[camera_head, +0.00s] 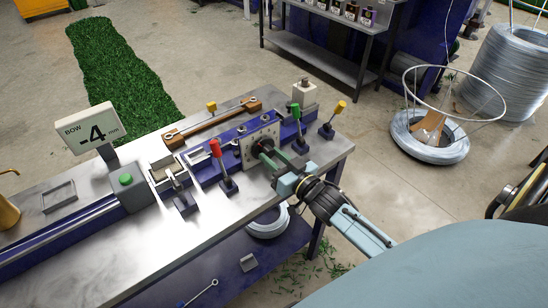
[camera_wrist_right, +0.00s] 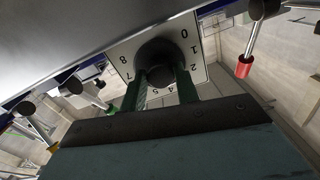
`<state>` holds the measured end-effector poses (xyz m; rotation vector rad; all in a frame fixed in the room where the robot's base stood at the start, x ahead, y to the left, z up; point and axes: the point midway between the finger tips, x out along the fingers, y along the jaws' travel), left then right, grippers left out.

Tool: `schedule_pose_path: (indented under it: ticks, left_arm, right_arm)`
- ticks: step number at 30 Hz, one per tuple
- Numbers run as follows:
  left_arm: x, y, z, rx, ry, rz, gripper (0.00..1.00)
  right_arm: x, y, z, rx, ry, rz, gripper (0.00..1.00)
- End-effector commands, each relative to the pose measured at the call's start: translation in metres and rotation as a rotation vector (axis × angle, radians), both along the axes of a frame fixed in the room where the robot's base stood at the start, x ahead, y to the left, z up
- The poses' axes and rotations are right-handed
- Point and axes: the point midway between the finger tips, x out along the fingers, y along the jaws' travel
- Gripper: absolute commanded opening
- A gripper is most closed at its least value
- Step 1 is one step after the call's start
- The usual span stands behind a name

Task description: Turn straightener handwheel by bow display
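The bow display (camera_head: 90,129) stands at the left of the bench and reads "BOW -4 mm". The straightener handwheel (camera_head: 262,146) is a dark round knob in front of a pale square dial plate (camera_head: 244,150). In the right wrist view the handwheel (camera_wrist_right: 158,58) sits at the centre of the numbered plate (camera_wrist_right: 198,52), with 0 at upper right and 8 at upper left. My right gripper (camera_head: 273,156) is at the handwheel; its two green fingers (camera_wrist_right: 162,80) lie on either side of the knob and look closed on it. My left gripper is not in view.
Red (camera_head: 215,148), green (camera_head: 296,111) and yellow (camera_head: 340,106) levers stand close around the dial plate. A grey box with a green button (camera_head: 126,180) sits left of them. Wire coils (camera_head: 430,150) are on the floor at right.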

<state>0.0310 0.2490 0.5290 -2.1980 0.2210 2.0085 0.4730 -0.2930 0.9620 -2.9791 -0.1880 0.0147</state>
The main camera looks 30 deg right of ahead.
Motion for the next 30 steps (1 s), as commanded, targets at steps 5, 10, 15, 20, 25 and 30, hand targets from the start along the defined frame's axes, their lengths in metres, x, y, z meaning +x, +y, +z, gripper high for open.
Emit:
schedule_pose_path:
  ticks: [5, 10, 15, 20, 25, 30]
  left_arm:
    - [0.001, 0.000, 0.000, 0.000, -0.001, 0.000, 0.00]
    - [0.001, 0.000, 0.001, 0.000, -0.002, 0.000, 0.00]
    - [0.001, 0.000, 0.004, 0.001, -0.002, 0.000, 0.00]
    - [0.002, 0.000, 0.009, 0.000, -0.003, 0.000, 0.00]
    - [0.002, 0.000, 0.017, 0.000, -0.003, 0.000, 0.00]
    - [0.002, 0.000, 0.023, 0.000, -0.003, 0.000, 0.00]
  right_arm:
    - [0.000, 0.000, 0.000, 0.000, 0.000, 0.000, 0.07]
    - [0.000, 0.000, 0.000, -0.007, -0.001, 0.000, 0.07]
    - [0.000, 0.000, 0.001, -0.051, -0.003, 0.000, 0.07]
    - [0.000, 0.000, 0.001, -0.138, -0.009, -0.001, 0.07]
    - [0.000, -0.001, 0.002, -0.280, -0.020, -0.001, 0.07]
    - [0.000, -0.001, 0.002, -0.440, -0.034, -0.001, 0.07]
